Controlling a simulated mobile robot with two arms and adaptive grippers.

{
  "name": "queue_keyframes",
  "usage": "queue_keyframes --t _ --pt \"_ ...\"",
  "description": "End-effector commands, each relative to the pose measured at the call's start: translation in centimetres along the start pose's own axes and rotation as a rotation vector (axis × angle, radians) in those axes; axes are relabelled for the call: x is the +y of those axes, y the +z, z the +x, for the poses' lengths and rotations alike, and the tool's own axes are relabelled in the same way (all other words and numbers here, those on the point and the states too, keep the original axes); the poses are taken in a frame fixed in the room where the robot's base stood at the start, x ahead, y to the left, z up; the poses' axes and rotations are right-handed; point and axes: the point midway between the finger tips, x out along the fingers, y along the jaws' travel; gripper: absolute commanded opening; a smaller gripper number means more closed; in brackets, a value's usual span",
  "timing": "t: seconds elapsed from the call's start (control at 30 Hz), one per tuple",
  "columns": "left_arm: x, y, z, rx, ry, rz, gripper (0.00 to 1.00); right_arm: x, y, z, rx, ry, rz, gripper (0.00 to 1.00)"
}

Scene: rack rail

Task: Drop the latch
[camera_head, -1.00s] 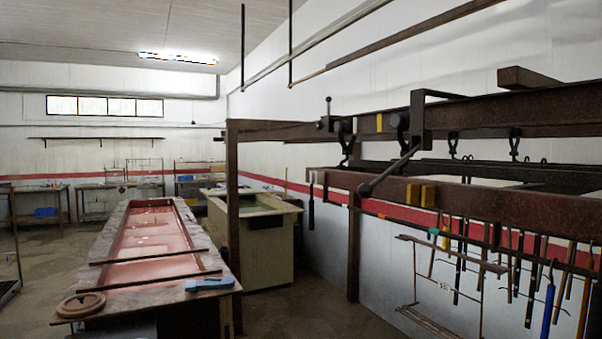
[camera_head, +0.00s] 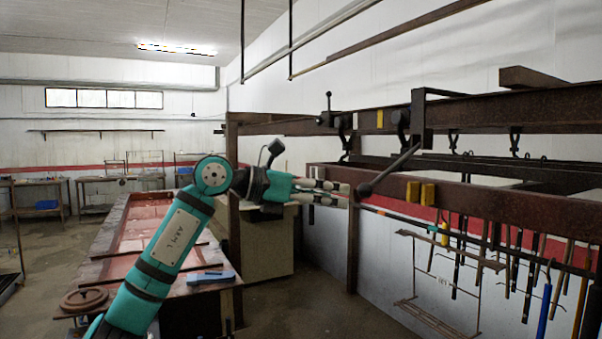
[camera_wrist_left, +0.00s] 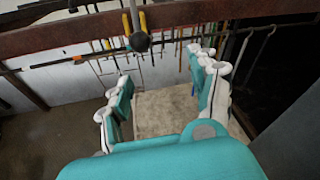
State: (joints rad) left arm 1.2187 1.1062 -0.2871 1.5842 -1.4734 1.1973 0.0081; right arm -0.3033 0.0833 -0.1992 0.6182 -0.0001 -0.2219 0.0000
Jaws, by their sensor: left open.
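A dark lever with a round ball knob (camera_head: 365,189) slants down and left from a black bracket (camera_head: 418,118) on the upper rusty beam. Its knob hangs in front of the lower beam's left part. Which part is the latch is not marked; this lever may be it. My left gripper (camera_head: 345,194) is open and level, its fingertips just left of the knob in the head view. In the left wrist view the knob (camera_wrist_left: 139,41) is beyond the open fingers (camera_wrist_left: 168,75), left of their middle. Nothing shows between the fingers. My right gripper is not in view.
Two yellow blocks (camera_head: 421,193) sit on the lower rusty beam (camera_head: 500,201). A smaller black lever (camera_head: 328,102) stands on the upper beam (camera_head: 480,114). Tools (camera_head: 547,310) hang below. A long red-bottomed trough (camera_head: 140,235) lies at left.

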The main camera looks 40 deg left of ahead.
Motion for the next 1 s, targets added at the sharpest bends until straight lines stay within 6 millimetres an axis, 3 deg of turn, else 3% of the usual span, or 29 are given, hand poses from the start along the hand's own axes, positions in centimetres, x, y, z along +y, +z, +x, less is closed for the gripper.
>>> queue_keyframes --t 0.03,0.1,0.27,0.47,0.83,1.0 --pt "-0.3 1.2 -2.1 0.004 0.059 0.067 0.62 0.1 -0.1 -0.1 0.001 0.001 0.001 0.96" --pt "-0.5 2.1 -4.0 0.013 0.119 0.123 0.62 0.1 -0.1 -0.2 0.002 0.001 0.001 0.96" --pt "-0.4 2.8 -5.6 0.022 0.18 0.171 0.62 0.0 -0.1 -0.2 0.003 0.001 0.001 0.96" --pt "-0.1 2.8 -3.6 0.022 0.178 0.171 0.62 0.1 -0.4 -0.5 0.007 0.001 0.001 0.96" --pt "0.9 2.8 2.3 0.021 0.175 0.169 0.62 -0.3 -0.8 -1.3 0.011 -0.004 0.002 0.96" --pt "1.4 3.0 4.8 0.023 0.177 0.168 0.62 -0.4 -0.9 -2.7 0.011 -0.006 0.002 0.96"
